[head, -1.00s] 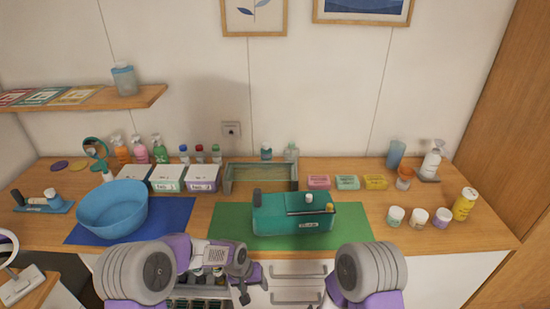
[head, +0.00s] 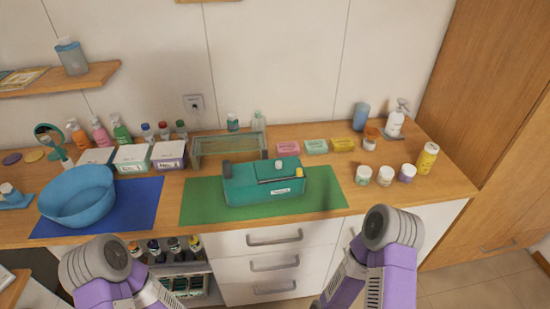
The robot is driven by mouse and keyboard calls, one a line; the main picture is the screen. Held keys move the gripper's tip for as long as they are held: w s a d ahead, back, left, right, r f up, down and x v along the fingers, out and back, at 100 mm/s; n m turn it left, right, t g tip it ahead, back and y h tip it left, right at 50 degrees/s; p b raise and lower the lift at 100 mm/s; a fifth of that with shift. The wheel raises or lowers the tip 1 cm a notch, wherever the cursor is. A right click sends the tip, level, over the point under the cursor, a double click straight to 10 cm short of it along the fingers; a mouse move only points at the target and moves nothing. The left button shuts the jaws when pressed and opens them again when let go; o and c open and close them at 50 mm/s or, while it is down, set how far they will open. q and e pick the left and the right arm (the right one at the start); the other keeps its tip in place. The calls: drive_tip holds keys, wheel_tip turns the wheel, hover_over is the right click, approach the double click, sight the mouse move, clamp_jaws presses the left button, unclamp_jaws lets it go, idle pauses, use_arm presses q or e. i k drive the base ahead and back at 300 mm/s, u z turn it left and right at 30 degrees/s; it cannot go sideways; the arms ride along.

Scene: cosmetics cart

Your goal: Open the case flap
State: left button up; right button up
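The teal case (head: 248,193) stands on the green mat (head: 325,200) in the middle of the counter, with a white label on its front. A rod with a yellow end (head: 299,173) lies along its top on the right, and a dark grey piece (head: 227,169) stands at its left end. The flap cannot be made out clearly; the top looks closed. My left and right arms show at the bottom of the head view, in front of the counter and apart from the case. Both grippers are out of the picture.
A blue bowl (head: 78,198) stands on a blue mat (head: 140,205) to the left. White boxes (head: 131,158) and a greenish clear stand (head: 230,147) are behind. Several jars (head: 385,176) and a yellow bottle (head: 427,158) stand right. Drawers (head: 272,238) lie below the counter.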

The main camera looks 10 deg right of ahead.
sight(281, 167)
drive_tip(key=k, duration=0.5)
drive_tip(key=z, duration=1.4)
drive_tip(key=i, duration=1.3)
drive_tip(key=u, duration=1.15)
